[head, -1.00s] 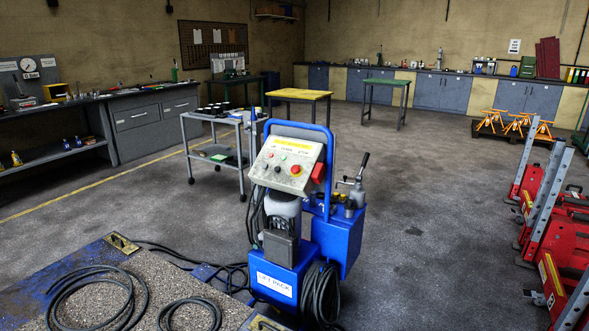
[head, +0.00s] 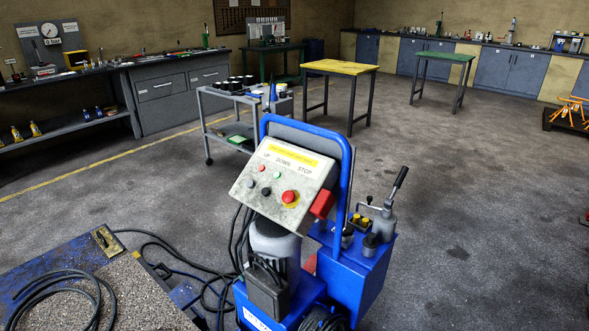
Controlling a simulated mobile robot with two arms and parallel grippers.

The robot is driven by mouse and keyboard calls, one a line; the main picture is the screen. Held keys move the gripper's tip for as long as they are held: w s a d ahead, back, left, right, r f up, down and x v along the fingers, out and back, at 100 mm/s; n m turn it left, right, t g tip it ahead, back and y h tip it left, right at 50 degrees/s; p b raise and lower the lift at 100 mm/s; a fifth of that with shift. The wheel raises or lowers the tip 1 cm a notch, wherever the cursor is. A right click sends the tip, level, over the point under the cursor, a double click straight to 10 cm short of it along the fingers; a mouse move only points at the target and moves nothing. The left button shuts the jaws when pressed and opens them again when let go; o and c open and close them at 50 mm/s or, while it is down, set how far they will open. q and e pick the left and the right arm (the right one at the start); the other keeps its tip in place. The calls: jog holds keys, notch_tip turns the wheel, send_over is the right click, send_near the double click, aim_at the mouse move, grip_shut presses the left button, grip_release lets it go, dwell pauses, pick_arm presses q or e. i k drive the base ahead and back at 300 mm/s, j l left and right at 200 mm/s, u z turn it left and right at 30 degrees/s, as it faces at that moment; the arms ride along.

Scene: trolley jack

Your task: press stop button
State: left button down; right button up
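The stop button is a red round knob (head: 289,197) with a yellow ring, at the right of the sloped control panel (head: 262,206) under the label STOP. The panel sits on the blue lift pack trolley (head: 352,270), in the middle of the head view. Nothing covers the stop button. Neither of my grippers shows in the head view.
A grey platform (head: 135,290) with hoses lies at the front left, and hoses trail to the trolley. A grey cart (head: 216,125) and a yellow table (head: 341,67) stand behind. The floor to the right of the trolley is clear.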

aim_at(288, 196)
jog(key=i+l+u, duration=0.15)
jog(key=i+l, duration=0.55)
